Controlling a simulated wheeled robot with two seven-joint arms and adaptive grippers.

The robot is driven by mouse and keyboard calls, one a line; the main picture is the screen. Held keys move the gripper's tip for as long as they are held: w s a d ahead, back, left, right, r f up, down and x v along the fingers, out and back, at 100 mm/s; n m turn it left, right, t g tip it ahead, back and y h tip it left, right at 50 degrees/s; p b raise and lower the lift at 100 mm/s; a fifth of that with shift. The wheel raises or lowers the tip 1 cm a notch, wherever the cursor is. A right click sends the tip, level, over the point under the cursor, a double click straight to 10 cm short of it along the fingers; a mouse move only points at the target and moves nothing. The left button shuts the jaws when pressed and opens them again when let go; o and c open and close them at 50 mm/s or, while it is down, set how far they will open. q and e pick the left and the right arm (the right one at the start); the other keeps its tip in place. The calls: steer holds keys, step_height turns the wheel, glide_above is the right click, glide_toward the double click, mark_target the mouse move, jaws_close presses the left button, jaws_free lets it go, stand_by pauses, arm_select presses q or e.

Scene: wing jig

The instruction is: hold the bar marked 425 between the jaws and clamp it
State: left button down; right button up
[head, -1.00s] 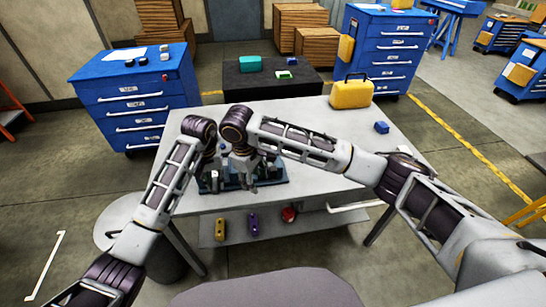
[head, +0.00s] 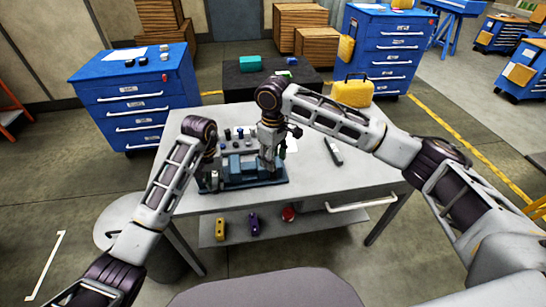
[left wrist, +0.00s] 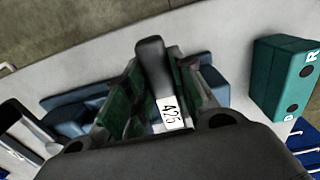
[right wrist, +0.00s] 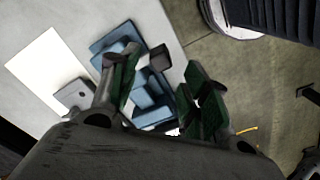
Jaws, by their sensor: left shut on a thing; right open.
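The dark bar with the white 425 label (left wrist: 169,113) stands between the green-padded fingers of my left gripper (left wrist: 158,100), which is shut on it. The blue jig (head: 242,165) sits on a dark base plate at the table's front left, and blue parts of it show behind the bar in the left wrist view. In the head view my left gripper (head: 209,178) is at the jig's left end, partly hidden. My right gripper (head: 267,163) points down at the jig's right side. In the right wrist view its green-padded fingers are apart, with the blue jig (right wrist: 150,95) beyond them. I cannot tell whether the bar touches the jig's jaws.
A white sheet (right wrist: 48,70) lies on the table beside the jig. A dark grey tool (head: 333,151) lies right of my right gripper. A yellow case (head: 352,93) stands at the back right. A teal block (left wrist: 283,78) shows in the left wrist view. The table's right front is clear.

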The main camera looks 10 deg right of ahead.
steer(key=shift+f, duration=0.15)
steer(key=shift+f, duration=3.35)
steer(key=shift+c, duration=0.2)
steer(key=shift+d, duration=0.1)
steer(key=c, duration=0.9)
